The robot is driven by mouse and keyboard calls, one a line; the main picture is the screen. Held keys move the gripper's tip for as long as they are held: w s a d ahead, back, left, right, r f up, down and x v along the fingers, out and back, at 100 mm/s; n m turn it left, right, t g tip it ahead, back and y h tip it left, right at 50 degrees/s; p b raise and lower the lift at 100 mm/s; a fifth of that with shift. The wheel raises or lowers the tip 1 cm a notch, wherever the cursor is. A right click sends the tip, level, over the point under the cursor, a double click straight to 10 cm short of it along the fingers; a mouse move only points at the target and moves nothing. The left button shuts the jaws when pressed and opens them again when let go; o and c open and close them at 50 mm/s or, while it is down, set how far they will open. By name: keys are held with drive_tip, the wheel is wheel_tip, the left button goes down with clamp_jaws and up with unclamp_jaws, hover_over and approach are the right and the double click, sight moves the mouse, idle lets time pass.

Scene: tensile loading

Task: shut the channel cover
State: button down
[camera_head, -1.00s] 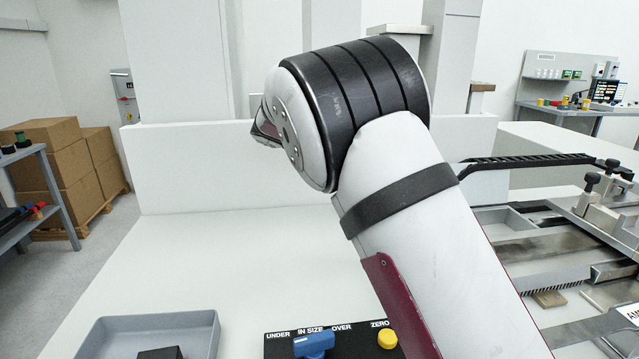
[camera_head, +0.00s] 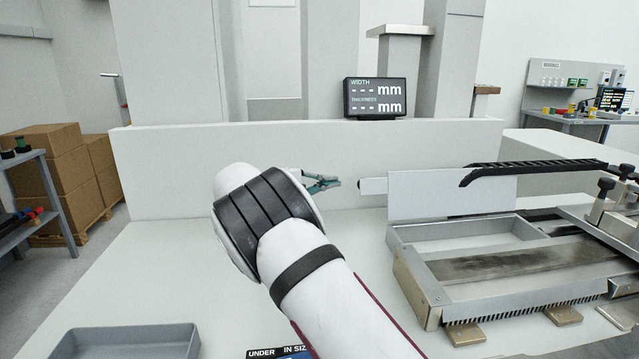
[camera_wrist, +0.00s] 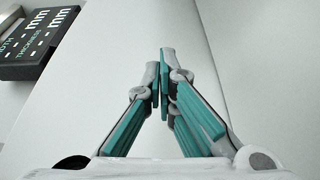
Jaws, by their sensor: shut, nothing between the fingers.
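The channel cover (camera_head: 435,194) appears to be the pale flat panel standing upright along the back edge of the metal channel frame (camera_head: 415,270), so it looks open. A pale tab (camera_head: 373,186) sticks out from its left side. My gripper (camera_head: 334,182) is just left of that tab, at about its height in the picture, with a small gap visible between them. In the wrist view its teal-sided fingers (camera_wrist: 162,70) are closed together and empty, in front of a plain pale surface. The cover cannot be made out for certain in the wrist view.
A dark cable chain (camera_head: 540,168) runs across the cover's upper right. A display (camera_head: 375,97) stands on the low white wall (camera_head: 180,165) behind. A grey tray (camera_head: 130,343) and a partly hidden control panel lie in front. The white bench left of my arm is clear.

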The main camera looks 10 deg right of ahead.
drive_tip(key=d, duration=0.1)
drive_tip(key=s+d+p, duration=0.1)
drive_tip(key=d, duration=0.1)
drive_tip(key=s+d+p, duration=0.1)
drive_tip(key=d, duration=0.1)
drive_tip(key=shift+r, duration=0.25)
idle(0.4)
drive_tip(key=s+m+g+h+p, duration=0.3)
drive_tip(key=s+m+h+p, duration=0.2)
drive_tip(key=s+m, duration=1.2)
drive_tip(key=shift+m+h, duration=0.6)
drive_tip(key=shift+m, duration=0.4)
